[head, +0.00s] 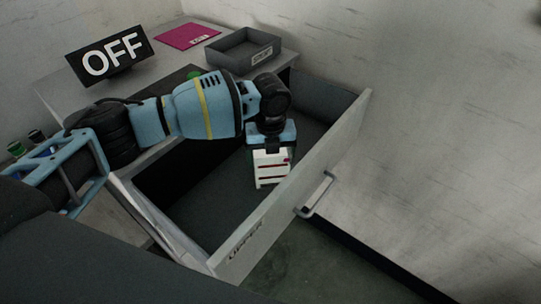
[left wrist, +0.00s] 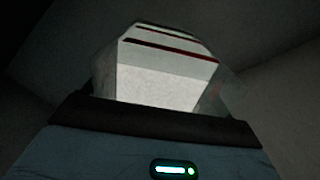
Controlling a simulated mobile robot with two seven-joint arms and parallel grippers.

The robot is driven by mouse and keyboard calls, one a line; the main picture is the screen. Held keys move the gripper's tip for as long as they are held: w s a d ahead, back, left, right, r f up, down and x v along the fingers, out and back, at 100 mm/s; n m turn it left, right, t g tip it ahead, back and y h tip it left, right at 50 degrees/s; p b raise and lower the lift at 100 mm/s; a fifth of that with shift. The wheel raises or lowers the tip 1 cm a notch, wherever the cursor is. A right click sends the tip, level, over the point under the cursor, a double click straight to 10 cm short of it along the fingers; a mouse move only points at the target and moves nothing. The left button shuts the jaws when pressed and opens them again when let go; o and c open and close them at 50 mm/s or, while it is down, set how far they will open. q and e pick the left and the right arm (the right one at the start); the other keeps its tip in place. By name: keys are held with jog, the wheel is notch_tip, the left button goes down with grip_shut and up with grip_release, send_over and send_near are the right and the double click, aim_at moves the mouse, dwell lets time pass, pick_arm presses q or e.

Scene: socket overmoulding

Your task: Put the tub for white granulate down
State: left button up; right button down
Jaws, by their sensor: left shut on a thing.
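The tub for white granulate (head: 271,169) looks like a white, boxy piece with dark red stripes. My left gripper (head: 270,148) is shut on it and points down into the open drawer. In the left wrist view the tub (left wrist: 165,75) fills the space just past the gripper's dark edge. In the head view the tub is inside the drawer's outline, near the front panel. I cannot tell whether it touches the drawer floor. The gripper's fingertips are hard to make out. My right gripper is not in view.
The open drawer has a front panel (head: 300,185) marked "UPPER" with a handle (head: 315,194). Its dark floor (head: 207,207) is bare at the front left. On the worktop are an OFF sign (head: 109,57), a magenta sheet (head: 184,36) and a grey tray (head: 231,56). A wall stands to the right.

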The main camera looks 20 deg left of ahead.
pick_arm(q)
jog(key=shift+f, duration=0.1)
jog(key=o, duration=1.2)
jog(key=shift+o, duration=0.2)
notch_tip(320, 180, up, 12)
